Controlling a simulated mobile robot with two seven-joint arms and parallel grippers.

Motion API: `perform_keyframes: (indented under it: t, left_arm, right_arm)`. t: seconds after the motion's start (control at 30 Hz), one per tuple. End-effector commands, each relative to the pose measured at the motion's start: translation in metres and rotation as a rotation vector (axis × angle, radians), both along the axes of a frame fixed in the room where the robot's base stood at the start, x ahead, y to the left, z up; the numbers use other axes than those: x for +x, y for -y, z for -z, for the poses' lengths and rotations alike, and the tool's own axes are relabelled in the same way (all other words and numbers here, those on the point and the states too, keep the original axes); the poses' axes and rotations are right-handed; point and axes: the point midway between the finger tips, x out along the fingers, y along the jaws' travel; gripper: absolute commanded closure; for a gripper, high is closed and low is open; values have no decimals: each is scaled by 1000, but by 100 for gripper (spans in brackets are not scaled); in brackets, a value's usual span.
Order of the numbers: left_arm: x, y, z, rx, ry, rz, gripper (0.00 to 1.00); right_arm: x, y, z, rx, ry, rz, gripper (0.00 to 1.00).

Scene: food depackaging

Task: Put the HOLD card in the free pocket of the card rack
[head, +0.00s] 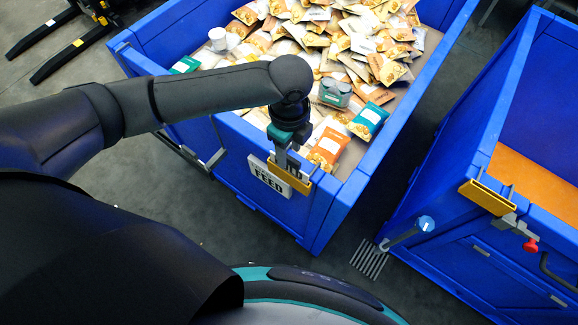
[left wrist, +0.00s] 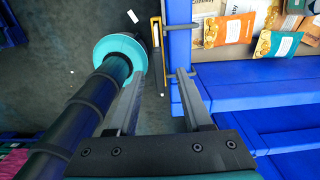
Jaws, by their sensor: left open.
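My left gripper (head: 284,158) is open over the near rim of the blue crate of food packets, close to a yellow holder (head: 289,176) fixed there. A white card reading FEED (head: 268,179) hangs at this holder on the crate's outer face. In the left wrist view my open fingers (left wrist: 160,73) point towards the yellow holder (left wrist: 155,45), seen edge-on; nothing shows between them. A second yellow holder (head: 487,197) sits on the right crate, with no readable card. I cannot make out a HOLD card or a free pocket. My right gripper is not in view.
The left blue crate (head: 340,212) holds many packets, a grey-lidded container (head: 335,92) and a white cup (head: 218,39). Grey floor lies between the crates.

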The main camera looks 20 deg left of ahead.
Motion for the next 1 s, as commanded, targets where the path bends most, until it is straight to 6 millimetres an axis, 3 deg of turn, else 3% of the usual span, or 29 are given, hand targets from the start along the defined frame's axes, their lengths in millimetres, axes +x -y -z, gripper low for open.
perform_keyframes:
  t: [0.23, 0.53, 1.0]
  left_arm:
    - [-2, 0, 37, 2, -2, 0, 50]
    - [-2, 0, 41, 0, 1, 2, 50]
    - [-1, 0, 41, 1, 0, 1, 100]
  right_arm:
    - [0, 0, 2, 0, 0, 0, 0]
    - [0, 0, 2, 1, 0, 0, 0]
    - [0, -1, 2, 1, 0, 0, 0]
